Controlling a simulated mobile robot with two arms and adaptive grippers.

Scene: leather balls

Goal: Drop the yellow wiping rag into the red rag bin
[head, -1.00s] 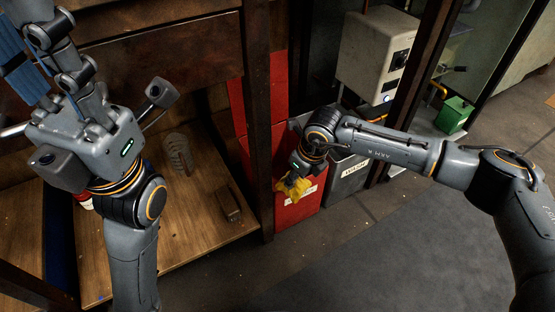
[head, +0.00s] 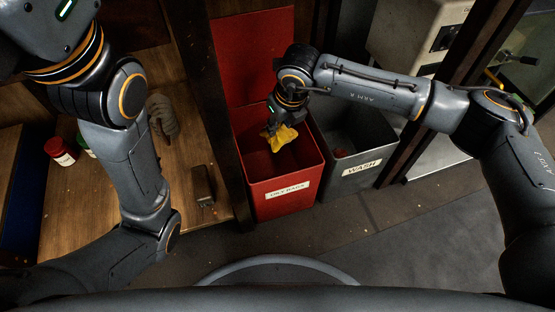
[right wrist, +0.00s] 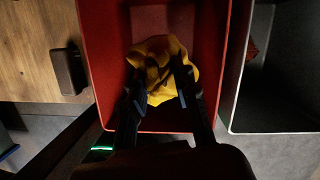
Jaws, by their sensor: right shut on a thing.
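The crumpled yellow rag (head: 284,138) hangs from my right gripper (head: 271,126), over the open mouth of the red bin (head: 285,187). The bin's front label seems to read "OILY RAGS", and its red lid stands up behind. In the right wrist view the rag (right wrist: 158,52) is pinched between the fingertips of my right gripper (right wrist: 160,88), with the red bin's walls (right wrist: 108,55) around it. The rag's height above the bin floor is hard to tell. My left arm crosses the left side of the head view; its gripper is out of frame.
A grey bin (head: 352,172) labelled "WASH" stands right of the red one. A wooden post (head: 212,110) is close on the left. The wooden shelf holds a dark block (head: 202,186), a grey glove-like item (head: 163,116) and a red-capped jar (head: 58,152). Open floor lies in front.

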